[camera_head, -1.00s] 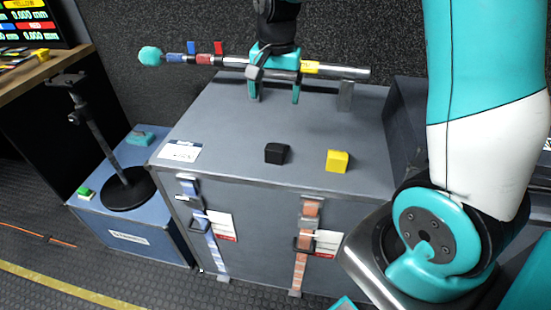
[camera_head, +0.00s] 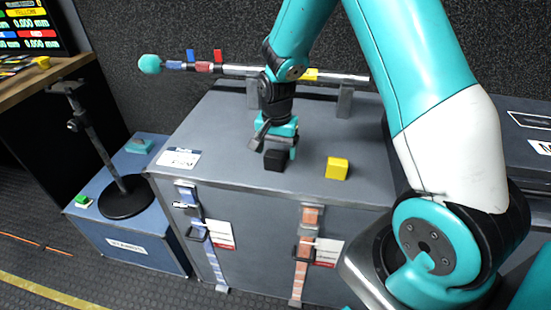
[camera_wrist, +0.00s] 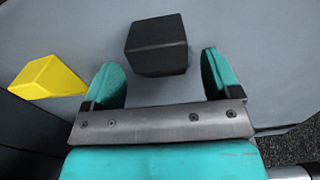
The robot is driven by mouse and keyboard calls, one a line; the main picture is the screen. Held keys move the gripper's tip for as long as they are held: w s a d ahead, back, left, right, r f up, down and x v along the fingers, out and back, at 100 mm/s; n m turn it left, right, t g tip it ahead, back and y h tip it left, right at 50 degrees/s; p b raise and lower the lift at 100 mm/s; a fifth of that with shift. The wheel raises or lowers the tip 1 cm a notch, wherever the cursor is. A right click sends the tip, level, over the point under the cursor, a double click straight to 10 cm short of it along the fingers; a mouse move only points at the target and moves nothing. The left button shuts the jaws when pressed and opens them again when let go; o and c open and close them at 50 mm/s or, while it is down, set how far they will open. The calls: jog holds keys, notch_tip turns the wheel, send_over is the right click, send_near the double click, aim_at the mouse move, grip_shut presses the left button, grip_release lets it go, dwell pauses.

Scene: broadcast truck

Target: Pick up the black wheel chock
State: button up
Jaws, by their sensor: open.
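The black wheel chock (camera_head: 274,160) sits on top of the grey case (camera_head: 215,125), near its front edge. In the wrist view the chock (camera_wrist: 156,45) lies just beyond the fingertips, between the lines of the two fingers. My gripper (camera_head: 278,146) is low over the case top, right behind the chock. It also shows in the wrist view (camera_wrist: 161,75), with its teal fingers spread apart and nothing held. I cannot tell whether a finger touches the chock.
A yellow chock (camera_head: 337,168) sits close to the right of the black one; it also shows in the wrist view (camera_wrist: 48,77). A boom pole (camera_head: 236,71) rests on supports at the back. A white label (camera_head: 181,158) lies at left. A stand (camera_head: 100,150) is further left.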

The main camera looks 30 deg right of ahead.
jog(key=shift+f, duration=1.55)
jog(key=c, duration=1.1)
jog(key=shift+o, duration=0.2)
jog(key=shift+r, duration=0.1)
